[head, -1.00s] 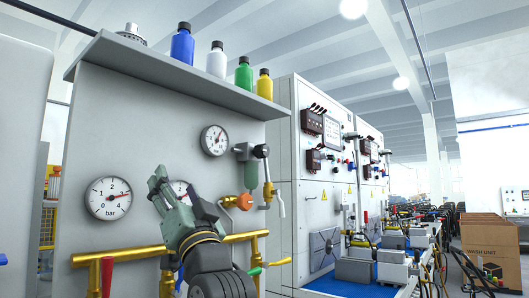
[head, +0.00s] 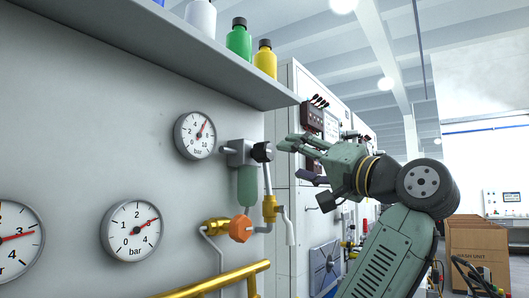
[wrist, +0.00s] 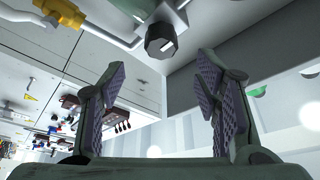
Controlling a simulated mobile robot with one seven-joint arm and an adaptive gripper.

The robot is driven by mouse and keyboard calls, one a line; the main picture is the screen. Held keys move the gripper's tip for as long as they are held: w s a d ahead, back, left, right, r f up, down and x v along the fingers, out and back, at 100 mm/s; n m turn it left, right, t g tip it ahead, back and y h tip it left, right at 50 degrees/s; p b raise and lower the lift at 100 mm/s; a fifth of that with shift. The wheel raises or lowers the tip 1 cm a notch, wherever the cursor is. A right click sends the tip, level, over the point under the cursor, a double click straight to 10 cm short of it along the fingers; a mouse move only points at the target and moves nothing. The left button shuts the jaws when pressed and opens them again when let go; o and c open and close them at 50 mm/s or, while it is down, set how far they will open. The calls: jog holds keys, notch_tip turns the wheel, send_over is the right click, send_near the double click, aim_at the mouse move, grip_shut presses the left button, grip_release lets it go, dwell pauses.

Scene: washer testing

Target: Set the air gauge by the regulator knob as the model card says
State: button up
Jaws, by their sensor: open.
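The black regulator knob (head: 262,152) sticks out from the right side of the grey-green regulator (head: 241,153) on the wall panel. The round air gauge (head: 196,135) is just left of it; its red needle points up and slightly right, but the exact reading is too small to tell. My gripper (head: 297,160) is open and empty, to the right of the knob, with its fingers pointing left towards it. In the wrist view the knob (wrist: 161,41) shows beyond and between the parted fingers, with a gap left. No model card can be made out.
Two larger bar gauges (head: 134,230) sit lower left. A shelf (head: 215,52) with bottles overhangs the regulator. Below are an orange knob (head: 240,228), a yellow-fitted valve (head: 270,208) and a brass pipe (head: 222,281). Cabinets (head: 283,190) stand behind my gripper.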

aim_at(270, 151)
jog(key=p+x, duration=0.4)
jog(key=x, duration=0.5)
jog(key=shift+a+r, duration=0.15)
jog(key=shift+r, duration=0.05)
jog(key=shift+w+a, duration=0.35)
jog(key=shift+w, duration=0.15)
jog(key=shift+c, duration=0.4)
jog(key=c, duration=1.1)
